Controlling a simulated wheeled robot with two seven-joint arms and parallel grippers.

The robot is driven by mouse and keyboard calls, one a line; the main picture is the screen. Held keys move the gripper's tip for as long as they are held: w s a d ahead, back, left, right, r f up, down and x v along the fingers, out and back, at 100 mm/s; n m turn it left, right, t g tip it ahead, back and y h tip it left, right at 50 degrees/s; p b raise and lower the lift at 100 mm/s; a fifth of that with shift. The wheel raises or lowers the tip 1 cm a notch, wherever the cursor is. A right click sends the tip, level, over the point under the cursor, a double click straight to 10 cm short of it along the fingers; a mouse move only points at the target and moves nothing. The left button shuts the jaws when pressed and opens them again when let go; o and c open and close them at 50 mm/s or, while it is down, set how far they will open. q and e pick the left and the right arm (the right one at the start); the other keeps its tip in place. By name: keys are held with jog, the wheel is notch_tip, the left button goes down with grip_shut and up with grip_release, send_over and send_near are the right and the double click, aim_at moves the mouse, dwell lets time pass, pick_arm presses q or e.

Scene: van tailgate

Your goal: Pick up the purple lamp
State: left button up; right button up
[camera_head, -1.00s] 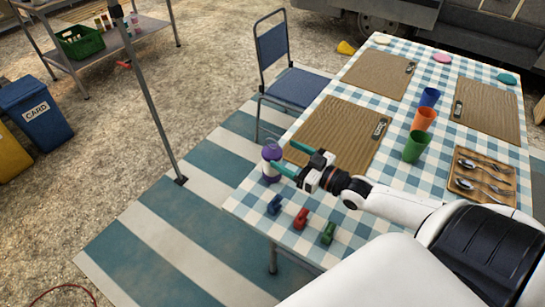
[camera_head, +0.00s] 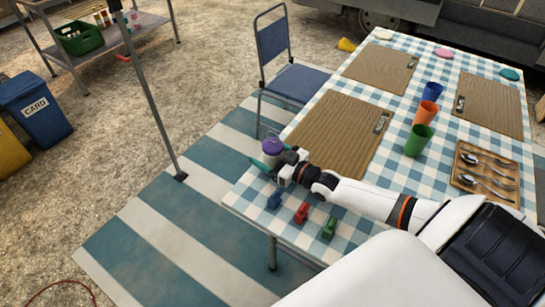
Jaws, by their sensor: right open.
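The purple lamp (camera_head: 272,146) stands near the left corner of the checked table (camera_head: 240,200). It has a purple top and a pale body. My right gripper (camera_head: 264,162) is at the lamp with its green-tipped fingers open. One fingertip shows in front of the lamp's lower body; the other is largely hidden, so I cannot tell whether the lamp sits between them. My left gripper is not in view.
Blue (camera_head: 275,199), red (camera_head: 301,213) and green (camera_head: 330,227) small objects stand near the front edge. A brown board (camera_head: 340,135) lies behind my wrist. Blue, orange and green cups (camera_head: 419,140) and a cutlery tray (camera_head: 485,200) are farther right.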

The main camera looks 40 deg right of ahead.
aim_at(267, 140)
jog(key=c, duration=1.2)
jog(key=shift+r, duration=0.1)
notch_tip(267, 140, up, 10)
jog(key=shift+f+p, duration=0.1)
jog(key=shift+p, duration=0.65)
